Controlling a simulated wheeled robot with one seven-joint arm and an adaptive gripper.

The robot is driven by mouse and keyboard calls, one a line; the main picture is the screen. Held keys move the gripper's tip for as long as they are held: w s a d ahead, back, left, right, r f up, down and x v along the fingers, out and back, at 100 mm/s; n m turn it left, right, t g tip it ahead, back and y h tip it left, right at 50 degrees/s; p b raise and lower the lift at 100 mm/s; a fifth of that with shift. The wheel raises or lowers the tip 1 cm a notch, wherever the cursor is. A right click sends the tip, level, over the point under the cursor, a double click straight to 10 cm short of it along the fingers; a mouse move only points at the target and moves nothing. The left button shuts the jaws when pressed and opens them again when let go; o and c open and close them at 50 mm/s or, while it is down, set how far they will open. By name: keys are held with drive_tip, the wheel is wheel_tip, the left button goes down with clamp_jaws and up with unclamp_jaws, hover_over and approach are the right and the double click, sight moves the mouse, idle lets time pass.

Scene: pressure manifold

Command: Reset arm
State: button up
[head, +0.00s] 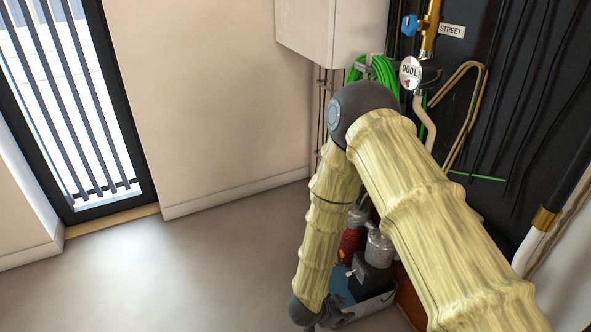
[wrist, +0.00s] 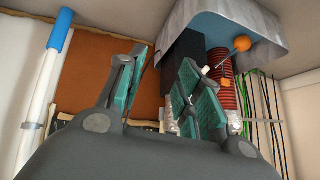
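My arm (head: 405,195), with a yellow bamboo-like skin and dark grey joints, bends at an elbow in the head view, and its forearm hangs down to the bottom edge. My gripper (wrist: 160,82) shows in the wrist view with teal pads on its fingers. The fingers stand apart with a gap between them, and I see nothing held. In the head view the gripper is mostly cut off by the bottom edge.
A grey bin (head: 365,308) holding a dark box and a red ribbed part stands beside my forearm; it also shows in the wrist view (wrist: 222,22). A pressure gauge (head: 411,73), a blue-handled valve (head: 409,25) and pipes are on the dark panel. Floor at left is clear.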

drive_tip(key=s+d+r+n+g+y+p, duration=0.1)
drive_tip(key=s+d+r+n+y+p, duration=0.1)
drive_tip(key=s+r+p, duration=0.6)
drive_tip(key=s+d+r+n+g+y+p, duration=0.2)
drive_tip(key=s+d+r+n+p, duration=0.2)
drive_tip(key=s+r+p, duration=0.5)
drive_tip(key=s+d+r+n+g+y+p, duration=0.2)
drive_tip(key=s+r+n+p, duration=0.4)
drive_tip(key=s+p, duration=0.7)
wheel_tip(320, 180, up, 3)
drive_tip(key=shift+s+d+f+n, duration=0.2)
drive_tip(key=shift+d+n, duration=0.1)
drive_tip(key=shift+d, duration=0.25)
drive_tip(key=shift+s+y, duration=0.1)
drive_tip(key=shift+y, duration=0.2)
